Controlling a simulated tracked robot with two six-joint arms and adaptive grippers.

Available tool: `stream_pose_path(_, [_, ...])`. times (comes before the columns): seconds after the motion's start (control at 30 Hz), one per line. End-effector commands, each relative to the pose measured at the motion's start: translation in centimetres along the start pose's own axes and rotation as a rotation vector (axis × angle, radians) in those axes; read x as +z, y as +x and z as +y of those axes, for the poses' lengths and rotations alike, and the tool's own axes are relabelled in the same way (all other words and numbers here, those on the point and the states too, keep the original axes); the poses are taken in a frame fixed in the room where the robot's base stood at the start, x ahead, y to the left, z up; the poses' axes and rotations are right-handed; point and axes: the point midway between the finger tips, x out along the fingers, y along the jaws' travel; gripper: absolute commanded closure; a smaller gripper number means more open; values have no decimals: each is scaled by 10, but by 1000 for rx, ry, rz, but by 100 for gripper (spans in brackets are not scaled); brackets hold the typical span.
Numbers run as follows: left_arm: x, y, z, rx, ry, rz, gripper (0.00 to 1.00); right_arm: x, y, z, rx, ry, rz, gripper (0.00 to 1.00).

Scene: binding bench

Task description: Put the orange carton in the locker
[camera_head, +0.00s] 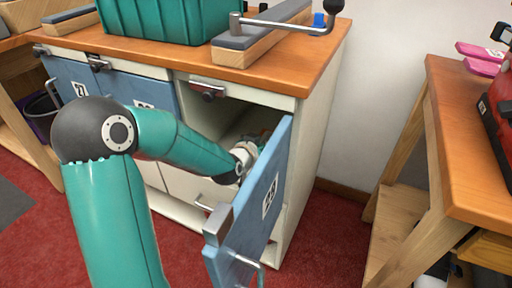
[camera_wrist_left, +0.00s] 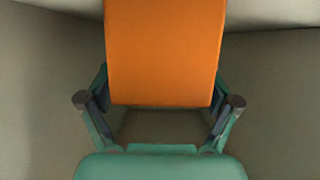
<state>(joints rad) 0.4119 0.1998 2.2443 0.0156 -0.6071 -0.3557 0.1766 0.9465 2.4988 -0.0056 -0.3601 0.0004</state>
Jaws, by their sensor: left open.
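The orange carton (camera_wrist_left: 165,52) fills the upper middle of the left wrist view. My left gripper (camera_wrist_left: 160,92) is open, with one finger near each side of the carton. I cannot tell whether the fingers touch it. The carton seems to stand inside the locker, with plain walls around it. In the head view, the open locker (camera_head: 225,117) is the right-hand compartment of the bench, and its blue door (camera_head: 262,200) is swung outward. My left arm reaches in, and the gripper (camera_head: 262,140) is mostly hidden behind the door. My right gripper is not in view.
The open door stands just right of my left forearm. A green crate (camera_head: 160,20) and a clamp with a crank handle (camera_head: 280,25) sit on the bench top (camera_head: 160,48). Another wooden table (camera_head: 455,120) is at right. Red floor lies between.

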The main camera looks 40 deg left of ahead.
Motion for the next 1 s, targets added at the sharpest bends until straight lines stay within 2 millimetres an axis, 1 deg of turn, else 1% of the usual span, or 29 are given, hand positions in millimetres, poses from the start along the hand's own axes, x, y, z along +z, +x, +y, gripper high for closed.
stream_pose_path(0.17, [-3, -30, 0, -1, 0, 1, 11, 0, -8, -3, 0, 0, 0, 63])
stream_pose_path(0.43, [-3, -88, 0, -1, -1, 2, 11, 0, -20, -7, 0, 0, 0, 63])
stream_pose_path(0.5, [0, -94, 0, -1, 0, 6, 11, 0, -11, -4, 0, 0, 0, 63])
stream_pose_path(0.7, [0, -110, 1, 1, 1, 2, 11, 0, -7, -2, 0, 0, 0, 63])
stream_pose_path(1.0, [0, -114, 1, 1, 1, 0, 11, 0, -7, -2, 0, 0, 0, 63])
